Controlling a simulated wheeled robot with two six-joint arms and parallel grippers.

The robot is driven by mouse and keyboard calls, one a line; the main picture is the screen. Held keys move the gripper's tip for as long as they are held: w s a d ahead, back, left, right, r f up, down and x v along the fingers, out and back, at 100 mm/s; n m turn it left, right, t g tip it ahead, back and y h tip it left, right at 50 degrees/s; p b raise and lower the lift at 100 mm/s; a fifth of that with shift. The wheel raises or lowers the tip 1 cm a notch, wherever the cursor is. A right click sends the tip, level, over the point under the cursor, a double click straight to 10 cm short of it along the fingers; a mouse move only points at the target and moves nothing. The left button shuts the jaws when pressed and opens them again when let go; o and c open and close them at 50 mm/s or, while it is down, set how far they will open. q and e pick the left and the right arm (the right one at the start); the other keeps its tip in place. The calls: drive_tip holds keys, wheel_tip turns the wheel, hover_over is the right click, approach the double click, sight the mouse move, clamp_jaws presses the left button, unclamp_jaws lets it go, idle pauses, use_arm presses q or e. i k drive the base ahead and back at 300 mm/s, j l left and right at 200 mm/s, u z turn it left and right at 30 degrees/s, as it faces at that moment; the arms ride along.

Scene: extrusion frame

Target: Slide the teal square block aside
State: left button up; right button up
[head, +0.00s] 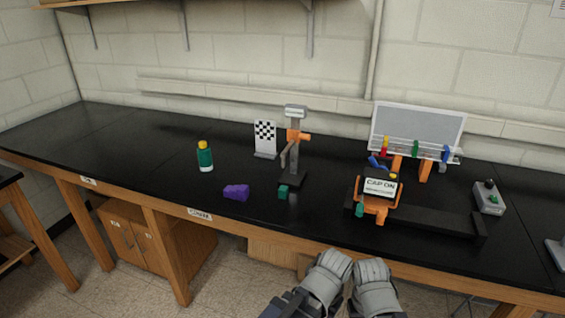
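The teal square block (283,189) is a small cube on the black bench top, near the front edge. It sits just in front of the dark base of an upright stand (294,155) with an orange clamp; I cannot tell if they touch. Two grey end parts of my arms, left (332,270) and right (373,278), show side by side at the bottom of the head view, in front of the bench and apart from the block. Their fingers cannot be made out clearly, and nothing is visibly held.
A purple block (236,192) lies left of the teal block. A green bottle (205,157) with a yellow cap and a checkered board (265,138) stand farther back. An orange fixture with a "CAP ON" sign (380,186) stands at right. The bench's left part is clear.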

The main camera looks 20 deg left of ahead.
sight(282, 192)
drive_tip(key=j+z, duration=0.15)
drive_tip(key=z, duration=0.2)
drive_tip(key=j+z, duration=0.2)
drive_tip(key=z, duration=0.2)
drive_tip(key=j+z, duration=0.15)
drive_tip(key=z, duration=0.2)
drive_tip(key=k+j+z, duration=0.15)
drive_tip(key=j, duration=0.3)
drive_tip(key=j+z, duration=0.15)
drive_tip(key=j, duration=0.3)
drive_tip(key=k+j+z, duration=0.15)
drive_tip(key=j, duration=0.25)
drive_tip(key=k+j+z, duration=0.15)
drive_tip(key=j, duration=0.25)
